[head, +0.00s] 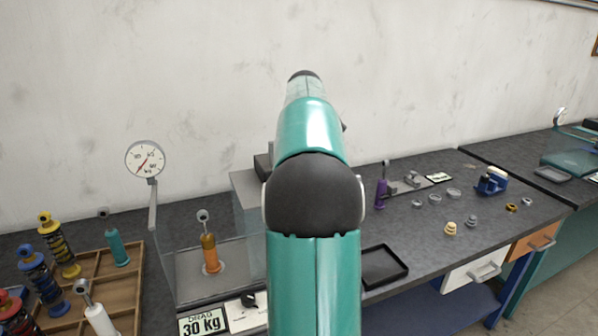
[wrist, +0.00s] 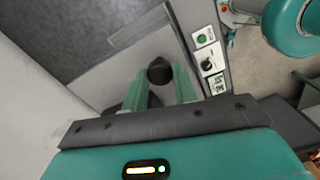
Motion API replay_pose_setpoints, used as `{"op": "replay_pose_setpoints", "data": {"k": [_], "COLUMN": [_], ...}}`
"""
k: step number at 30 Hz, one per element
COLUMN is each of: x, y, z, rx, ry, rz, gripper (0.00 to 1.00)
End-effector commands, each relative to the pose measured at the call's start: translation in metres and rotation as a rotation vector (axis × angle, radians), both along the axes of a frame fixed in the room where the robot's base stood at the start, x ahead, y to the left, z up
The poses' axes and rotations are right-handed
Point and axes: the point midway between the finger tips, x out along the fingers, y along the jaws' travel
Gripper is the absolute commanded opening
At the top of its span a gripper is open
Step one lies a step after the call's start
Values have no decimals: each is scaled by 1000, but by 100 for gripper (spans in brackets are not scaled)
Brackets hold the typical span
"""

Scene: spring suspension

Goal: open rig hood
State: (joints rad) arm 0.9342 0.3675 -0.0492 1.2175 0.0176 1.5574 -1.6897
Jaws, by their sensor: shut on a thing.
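The rig hood (head: 163,245) is a clear cover around an orange damper (head: 210,254) on the bench rig, left of my arm in the head view. It looks lowered over the damper, though my arm hides its right part. In the wrist view my gripper's green fingers (wrist: 160,84) are closed on a round black knob (wrist: 159,69), which appears to be the hood's handle. In the head view my arm hides the gripper and the knob.
A dial gauge (head: 145,159) stands at the rig's left. A wooden tray (head: 120,286) holds several dampers at left. A 30 kg drag sign (head: 203,322) is on the rig's front. A black tray (head: 384,266) and small parts lie on the bench at right.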

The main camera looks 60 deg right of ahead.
Motion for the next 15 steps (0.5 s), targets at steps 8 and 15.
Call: {"op": "replay_pose_setpoints", "data": {"k": [8, 15], "x": [0, 0], "y": [0, 0], "z": [1, 1], "rx": [-2, -1], "ry": [-1, -1], "rz": [0, 0], "gripper": [50, 50]}}
